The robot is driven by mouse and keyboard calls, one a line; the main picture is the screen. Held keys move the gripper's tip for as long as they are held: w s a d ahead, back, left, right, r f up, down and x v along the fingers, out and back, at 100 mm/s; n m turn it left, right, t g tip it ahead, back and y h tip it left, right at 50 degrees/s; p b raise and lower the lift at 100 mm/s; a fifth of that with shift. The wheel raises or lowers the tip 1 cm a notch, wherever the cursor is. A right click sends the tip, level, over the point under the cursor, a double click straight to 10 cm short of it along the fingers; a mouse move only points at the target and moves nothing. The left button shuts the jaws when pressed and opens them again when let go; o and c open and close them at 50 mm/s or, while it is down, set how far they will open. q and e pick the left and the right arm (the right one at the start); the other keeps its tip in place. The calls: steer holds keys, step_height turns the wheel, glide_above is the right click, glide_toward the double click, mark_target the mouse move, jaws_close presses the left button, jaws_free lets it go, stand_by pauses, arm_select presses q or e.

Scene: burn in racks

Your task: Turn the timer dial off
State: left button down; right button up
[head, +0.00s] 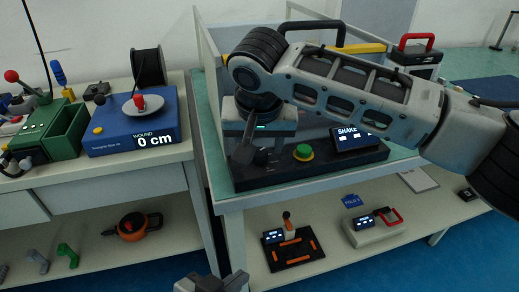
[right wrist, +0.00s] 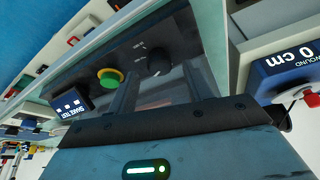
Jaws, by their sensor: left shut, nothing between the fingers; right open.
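The black timer dial (right wrist: 158,62) sits on the dark control panel (right wrist: 105,50), with small white marks beside it. Its setting is too small to read. In the head view the dial is hidden by my right gripper (head: 250,158), which points down at the left part of the panel (head: 335,172). In the right wrist view my right gripper (right wrist: 157,78) is open, with the dial showing between its fingertips. I cannot tell whether they touch it. My left gripper (head: 210,284) is shut and empty at the bottom edge of the head view, low before the benches.
A green button (head: 303,152) in a yellow ring and a shake test screen (head: 355,138) share the panel. Clear walls (head: 208,50) stand around the bench top. A blue winder (head: 125,125) stands on the left bench. The lower shelf (head: 330,245) holds several devices.

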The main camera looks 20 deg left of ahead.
steer(key=shift+x, duration=1.1)
